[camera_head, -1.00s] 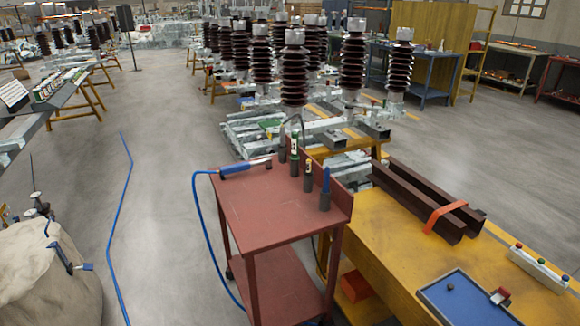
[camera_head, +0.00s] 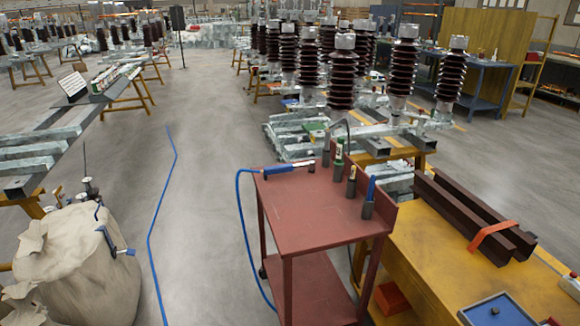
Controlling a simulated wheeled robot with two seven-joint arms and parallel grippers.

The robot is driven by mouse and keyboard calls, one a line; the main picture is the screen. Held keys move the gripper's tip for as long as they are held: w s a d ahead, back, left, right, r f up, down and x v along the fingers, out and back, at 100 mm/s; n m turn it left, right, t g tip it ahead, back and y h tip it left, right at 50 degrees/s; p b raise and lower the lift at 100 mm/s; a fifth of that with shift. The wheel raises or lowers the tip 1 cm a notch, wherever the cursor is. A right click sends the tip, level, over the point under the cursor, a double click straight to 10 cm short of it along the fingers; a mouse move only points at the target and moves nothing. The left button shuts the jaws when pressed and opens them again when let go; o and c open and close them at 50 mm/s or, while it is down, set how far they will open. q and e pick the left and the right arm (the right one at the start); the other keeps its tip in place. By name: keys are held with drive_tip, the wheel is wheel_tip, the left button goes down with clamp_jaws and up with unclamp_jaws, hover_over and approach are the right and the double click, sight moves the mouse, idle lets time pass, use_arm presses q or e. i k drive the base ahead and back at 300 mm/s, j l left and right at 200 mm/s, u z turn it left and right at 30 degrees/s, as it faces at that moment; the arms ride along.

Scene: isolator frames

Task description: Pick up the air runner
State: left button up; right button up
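The air runner (camera_head: 278,169) appears to be the blue tool with a dark end lying at the back left edge of the red cart's top (camera_head: 310,225). A blue hose (camera_head: 239,215) runs from its left end down beside the cart towards the floor. Several upright tools, with green, yellow and blue parts, stand along the cart's back right edge, such as the blue-handled one (camera_head: 369,200). Neither of my grippers is in view.
A yellow bench (camera_head: 450,265) with dark beams (camera_head: 468,215) stands right of the cart. Ribbed insulators (camera_head: 341,80) stand behind. A beige sack (camera_head: 75,265) is at the lower left. A blue line (camera_head: 155,225) crosses the otherwise clear floor between sack and cart.

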sight(280, 169)
drive_tip(key=i+j+z, duration=0.1)
drive_tip(key=z, duration=0.3)
drive_tip(key=i+j+z, duration=0.15)
drive_tip(key=z, duration=0.2)
drive_tip(key=i+j+z, duration=0.2)
drive_tip(key=i+j, duration=0.15)
drive_tip(key=j, duration=0.25)
drive_tip(key=i+j+z, duration=0.15)
drive_tip(key=j, duration=0.2)
drive_tip(key=i+j+z, duration=0.1)
drive_tip(key=j, duration=0.25)
drive_tip(key=i+j+z, duration=0.1)
drive_tip(key=j, duration=0.25)
drive_tip(key=i+j+z, duration=0.1)
drive_tip(key=j, duration=0.25)
drive_tip(key=i+j, duration=0.15)
drive_tip(key=j, duration=0.25)
drive_tip(key=i+j, duration=0.1)
drive_tip(key=j, duration=0.25)
drive_tip(key=i+j, duration=0.15)
drive_tip(key=j, duration=0.25)
drive_tip(key=i+j, duration=0.1)
drive_tip(key=j, duration=0.3)
drive_tip(key=i+j, duration=0.15)
drive_tip(key=j, duration=0.2)
drive_tip(key=i+j, duration=0.15)
drive_tip(key=j, duration=0.25)
drive_tip(key=i+j+z, duration=0.1)
drive_tip(key=j, duration=0.3)
